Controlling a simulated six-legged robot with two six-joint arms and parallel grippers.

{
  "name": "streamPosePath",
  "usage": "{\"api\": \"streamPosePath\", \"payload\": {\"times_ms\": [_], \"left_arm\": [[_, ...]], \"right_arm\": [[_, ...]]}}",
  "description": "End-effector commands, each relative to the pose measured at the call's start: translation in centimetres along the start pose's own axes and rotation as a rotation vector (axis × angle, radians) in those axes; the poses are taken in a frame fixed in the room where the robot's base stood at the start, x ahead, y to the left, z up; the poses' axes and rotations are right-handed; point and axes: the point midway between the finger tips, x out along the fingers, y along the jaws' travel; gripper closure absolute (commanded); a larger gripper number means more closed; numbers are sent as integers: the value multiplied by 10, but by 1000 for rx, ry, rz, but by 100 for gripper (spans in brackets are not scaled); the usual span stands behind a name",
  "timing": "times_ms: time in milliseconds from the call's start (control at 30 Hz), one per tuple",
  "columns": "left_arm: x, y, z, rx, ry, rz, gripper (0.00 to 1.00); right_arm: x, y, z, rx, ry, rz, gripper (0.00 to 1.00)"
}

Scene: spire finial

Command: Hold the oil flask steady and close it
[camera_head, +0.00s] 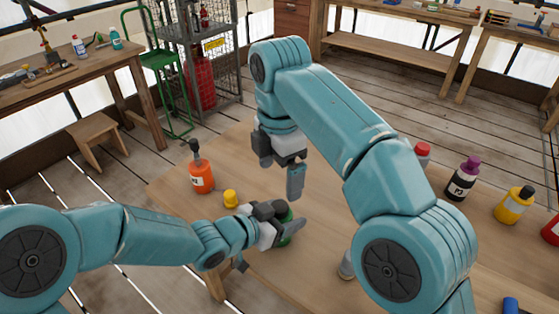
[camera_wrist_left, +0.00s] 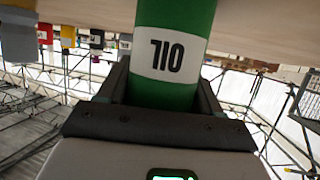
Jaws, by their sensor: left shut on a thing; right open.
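The green oil flask (camera_head: 287,238) stands on the wooden table, mostly hidden behind my left gripper (camera_head: 287,229) in the head view. In the left wrist view the flask (camera_wrist_left: 178,92) shows a white label reading OIL upside down, and both fingers press on its sides. The flask's top is out of that view and hidden in the head view. A small yellow cap-like piece (camera_head: 230,198) lies on the table left of my left gripper. My right gripper (camera_head: 281,172) is open and empty, pointing down above the table, behind and above the flask.
An orange bottle (camera_head: 201,178) with a black top stands at the table's left edge. A black bottle (camera_head: 461,182) with a purple cap and a yellow bottle (camera_head: 513,207) stand right. A pale metal cylinder (camera_head: 346,265) is partly hidden by my right arm.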

Motion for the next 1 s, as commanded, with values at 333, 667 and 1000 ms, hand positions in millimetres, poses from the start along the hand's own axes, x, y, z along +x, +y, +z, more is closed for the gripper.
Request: {"api": "streamPosePath", "payload": {"times_ms": [333,667,1000], "left_arm": [[0,0,0,0,1,0,100],[0,0,0,0,1,0,100],[0,0,0,0,1,0,6]], "right_arm": [[-29,1,0,1,-1,1,5],[-34,-1,0,0,0,0,5],[-34,-1,0,0,0,0,5]]}}
